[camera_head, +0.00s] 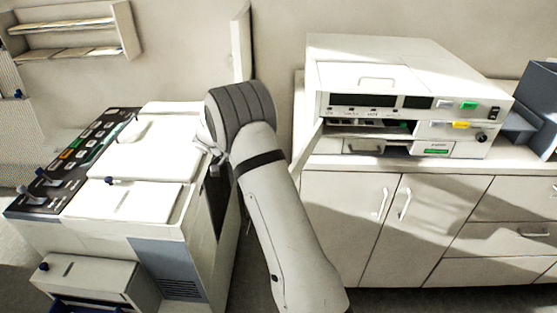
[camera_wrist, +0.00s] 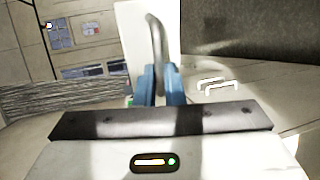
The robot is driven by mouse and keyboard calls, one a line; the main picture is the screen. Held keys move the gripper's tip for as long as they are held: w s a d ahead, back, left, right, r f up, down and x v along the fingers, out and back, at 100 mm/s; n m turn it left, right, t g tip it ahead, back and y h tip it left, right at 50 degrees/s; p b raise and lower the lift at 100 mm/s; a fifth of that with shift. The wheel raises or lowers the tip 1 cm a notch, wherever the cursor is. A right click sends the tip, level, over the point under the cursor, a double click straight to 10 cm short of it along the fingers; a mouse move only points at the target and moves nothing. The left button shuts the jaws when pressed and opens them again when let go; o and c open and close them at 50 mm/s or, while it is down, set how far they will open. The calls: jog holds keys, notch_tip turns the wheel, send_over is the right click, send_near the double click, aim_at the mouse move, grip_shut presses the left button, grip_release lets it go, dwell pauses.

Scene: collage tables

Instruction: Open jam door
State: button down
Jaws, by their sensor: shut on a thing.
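A white copier-like machine (camera_head: 150,155) stands at the left, with a dark control panel along its left edge. At its right side a pale upright panel (camera_head: 234,235), which looks like the jam door, shows partly behind my arm, with a dark gap between it and the machine. My gripper (camera_head: 216,160) is by the machine's right edge, mostly hidden by my wrist. In the wrist view the blue fingers of my gripper (camera_wrist: 158,74) are shut on a grey metal bar handle (camera_wrist: 154,32) in front of a white panel (camera_wrist: 133,45). How far the door stands open is hard to tell.
A second white device (camera_head: 390,85) stands on a counter with cabinets (camera_head: 345,215) to the right of my arm. A wall shelf (camera_head: 72,35) hangs at the upper left. A small box unit (camera_head: 95,275) stands at the front left. Some floor shows between machine and cabinets.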

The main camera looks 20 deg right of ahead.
jog(key=shift+w+a+f, duration=0.1)
jog(key=shift+a+f, duration=0.15)
dwell(0.3)
jog(key=c, duration=1.7)
grip_release()
jog(key=shift+a+r, duration=0.1)
jog(key=shift+a, duration=0.05)
jog(key=shift+c, duration=0.2)
jog(key=shift+o, duration=1)
jog(key=shift+r, duration=0.1)
